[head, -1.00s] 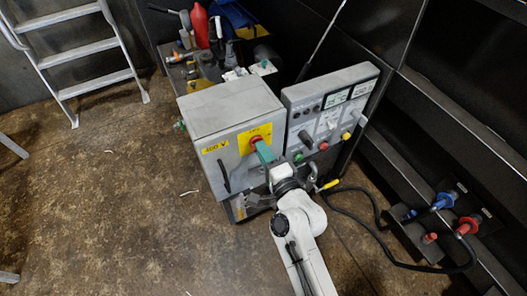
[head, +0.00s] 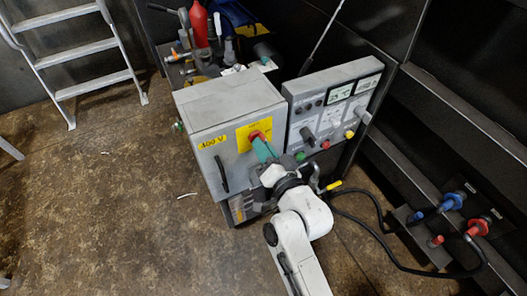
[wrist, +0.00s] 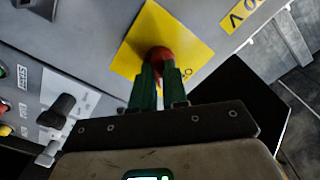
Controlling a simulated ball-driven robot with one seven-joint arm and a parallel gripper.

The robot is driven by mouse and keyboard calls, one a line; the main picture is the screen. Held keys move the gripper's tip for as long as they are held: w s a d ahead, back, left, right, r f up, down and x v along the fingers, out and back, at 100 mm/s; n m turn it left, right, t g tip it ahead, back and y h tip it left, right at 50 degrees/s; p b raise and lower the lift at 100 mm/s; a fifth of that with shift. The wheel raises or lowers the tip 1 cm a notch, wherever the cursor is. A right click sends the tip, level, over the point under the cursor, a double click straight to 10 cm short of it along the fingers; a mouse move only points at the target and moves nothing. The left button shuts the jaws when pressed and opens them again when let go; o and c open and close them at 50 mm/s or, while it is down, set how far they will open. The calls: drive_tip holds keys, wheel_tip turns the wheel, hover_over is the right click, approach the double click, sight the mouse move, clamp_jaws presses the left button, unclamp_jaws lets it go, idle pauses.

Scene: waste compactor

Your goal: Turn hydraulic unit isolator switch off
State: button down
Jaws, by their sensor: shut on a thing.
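The hydraulic unit isolator switch (head: 254,136) is a red rotary knob on a yellow plate (head: 243,140) on the front of a grey box (head: 212,141). In the wrist view the red knob (wrist: 159,56) sits on the yellow plate, right in front of my gripper (wrist: 158,75). The green fingers of my gripper (head: 262,148) are shut on the knob and partly cover it. The exact angle of the knob is hard to read.
A control panel (head: 308,117) with buttons and black knobs stands right of the box. A black handle (head: 222,174) is on the box front. Hoses with blue and red couplings (head: 476,227) are at right. A ladder (head: 85,55) stands back left, with clear floor before it.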

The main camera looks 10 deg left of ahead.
drive_tip(key=shift+f+n+b, duration=0.15)
drive_tip(key=shift+n+b, duration=2.6)
drive_tip(key=shift+n, duration=1.45)
drive_tip(key=c, duration=1.1)
unclamp_jaws()
drive_tip(key=shift+c, duration=0.2)
drive_tip(key=v, duration=1.1)
drive_tip(key=shift+w, duration=0.1)
